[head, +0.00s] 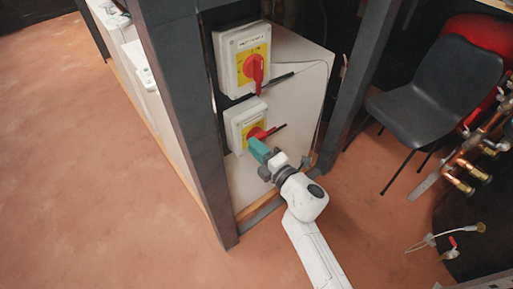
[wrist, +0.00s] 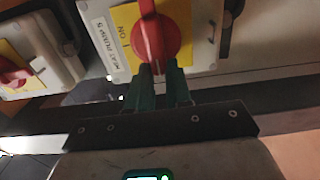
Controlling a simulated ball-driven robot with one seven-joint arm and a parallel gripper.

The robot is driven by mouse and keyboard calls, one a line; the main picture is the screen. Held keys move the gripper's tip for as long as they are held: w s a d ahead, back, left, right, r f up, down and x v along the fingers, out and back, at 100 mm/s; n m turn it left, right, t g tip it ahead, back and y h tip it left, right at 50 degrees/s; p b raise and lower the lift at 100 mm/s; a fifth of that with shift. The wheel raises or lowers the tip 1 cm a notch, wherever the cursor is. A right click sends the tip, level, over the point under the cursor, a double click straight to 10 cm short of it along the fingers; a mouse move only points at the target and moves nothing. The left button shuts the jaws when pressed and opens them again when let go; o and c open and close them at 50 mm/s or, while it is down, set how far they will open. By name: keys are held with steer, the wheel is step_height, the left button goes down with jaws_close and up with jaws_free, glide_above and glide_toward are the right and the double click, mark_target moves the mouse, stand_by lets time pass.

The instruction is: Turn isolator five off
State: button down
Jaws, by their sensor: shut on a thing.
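Isolator five is the lower of two grey boxes (head: 233,118) in the head view. In the wrist view its label (wrist: 103,45) reads "HEAT PUMP 5", with a yellow plate (wrist: 122,18) marked ON. In the wrist view the red handle (wrist: 152,32) stands between and above my green fingers. My gripper (head: 260,150) reaches it from below right. My gripper (wrist: 158,78) is shut on the handle's near end; the fingertips partly hide it.
A second isolator (head: 241,60) sits just above, its red handle upright; it shows at left in the wrist view (wrist: 35,50). A dark post (head: 185,110) stands close left and another (head: 357,80) right. A black chair (head: 435,90) and copper pipes (head: 465,170) are at right.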

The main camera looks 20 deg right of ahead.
steer(key=shift+f, duration=0.15)
steer(key=c, duration=1)
jaws_free()
steer(key=shift+c, duration=0.2)
steer(key=p+v, duration=0.2)
steer(key=v, duration=0.8)
steer(key=shift+s, duration=0.4)
steer(key=shift+d, duration=0.1)
steer(key=s+d+r+m+g+h+p, duration=0.2)
steer(key=s+d+m+g+h+p, duration=0.1)
steer(key=d+m+h, duration=0.4)
steer(key=s+d+r+m+g+h+p, duration=0.2)
steer(key=s+d+m+h, duration=0.2)
steer(key=d+m, duration=0.45)
steer(key=s+a+m+g+y+p, duration=0.2)
steer(key=s+a+m+g, duration=0.1)
steer(key=s, duration=0.7)
steer(key=s+a+m+g+y+p, duration=0.3)
steer(key=s+a+g, duration=0.2)
steer(key=s+g, duration=0.3)
steer(key=shift+s+a+m, duration=0.25)
steer(key=shift+s+m, duration=0.1)
steer(key=shift+s, duration=0.6)
